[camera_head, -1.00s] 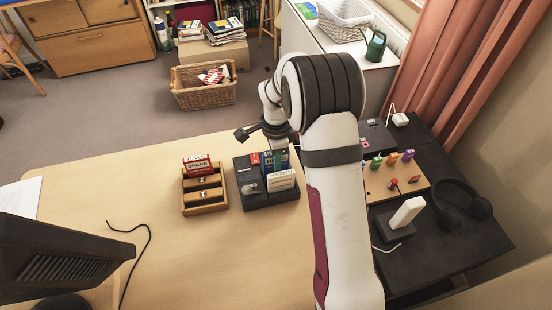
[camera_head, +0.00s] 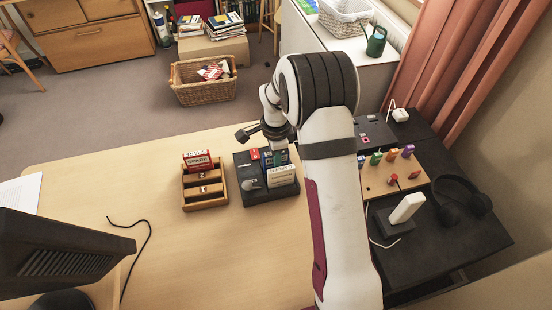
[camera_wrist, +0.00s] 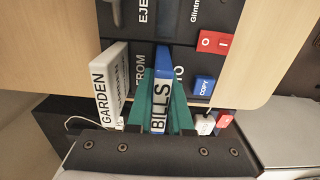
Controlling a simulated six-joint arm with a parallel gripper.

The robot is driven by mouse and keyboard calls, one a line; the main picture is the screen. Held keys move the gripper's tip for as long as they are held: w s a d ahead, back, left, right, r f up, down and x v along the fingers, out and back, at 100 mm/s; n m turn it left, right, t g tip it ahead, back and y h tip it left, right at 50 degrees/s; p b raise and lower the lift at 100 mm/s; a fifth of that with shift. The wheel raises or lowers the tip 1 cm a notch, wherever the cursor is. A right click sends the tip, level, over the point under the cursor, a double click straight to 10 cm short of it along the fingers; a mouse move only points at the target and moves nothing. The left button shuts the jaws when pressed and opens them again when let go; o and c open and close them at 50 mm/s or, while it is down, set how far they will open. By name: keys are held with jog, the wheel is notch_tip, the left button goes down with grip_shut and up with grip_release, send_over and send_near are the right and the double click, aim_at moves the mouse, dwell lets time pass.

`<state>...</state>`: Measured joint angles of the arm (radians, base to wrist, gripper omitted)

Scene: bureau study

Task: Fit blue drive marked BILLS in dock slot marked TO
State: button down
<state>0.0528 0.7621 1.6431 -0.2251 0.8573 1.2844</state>
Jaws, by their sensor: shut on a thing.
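My gripper (camera_wrist: 161,100), with teal fingers, is shut on the blue drive (camera_wrist: 163,62), whose white label reads BILLS in the wrist view. The dark dock (camera_head: 246,168) stands on the desk; its lettering FROM and a partly covered TO shows in the wrist view (camera_wrist: 139,72). The blue drive is over the TO side of the dock, beside the lettering. Its lower end is hidden, so I cannot tell whether it is in the slot. A white drive marked GARDEN (camera_wrist: 106,90) stands on the FROM side, left of my fingers.
On the dock are a red switch (camera_wrist: 213,42) and a blue COPY button (camera_wrist: 203,86). A wooden rack (camera_head: 205,201) with a red drive (camera_head: 198,161) stands left of the dock. A black side table (camera_head: 455,250) is at right.

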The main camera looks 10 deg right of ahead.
jog(key=shift+f, duration=0.1)
jog(key=c, duration=0.6)
grip_release()
jog(key=shift+o, duration=0.2)
jog(key=shift+r, duration=3.5)
jog(key=s+a+r+n, duration=0.2)
jog(key=s+r+n, duration=0.2)
jog(key=s+r, duration=0.5)
jog(key=s+a+n+y, duration=0.1)
jog(key=s+n, duration=0.3)
jog(key=s, duration=0.7)
jog(key=s+a+r+n, duration=0.1)
jog(key=s+n, duration=0.3)
jog(key=s, duration=0.7)
jog(key=shift+a+r+y, duration=0.3)
jog(key=shift+a+y, duration=0.1)
jog(key=shift+a, duration=0.5)
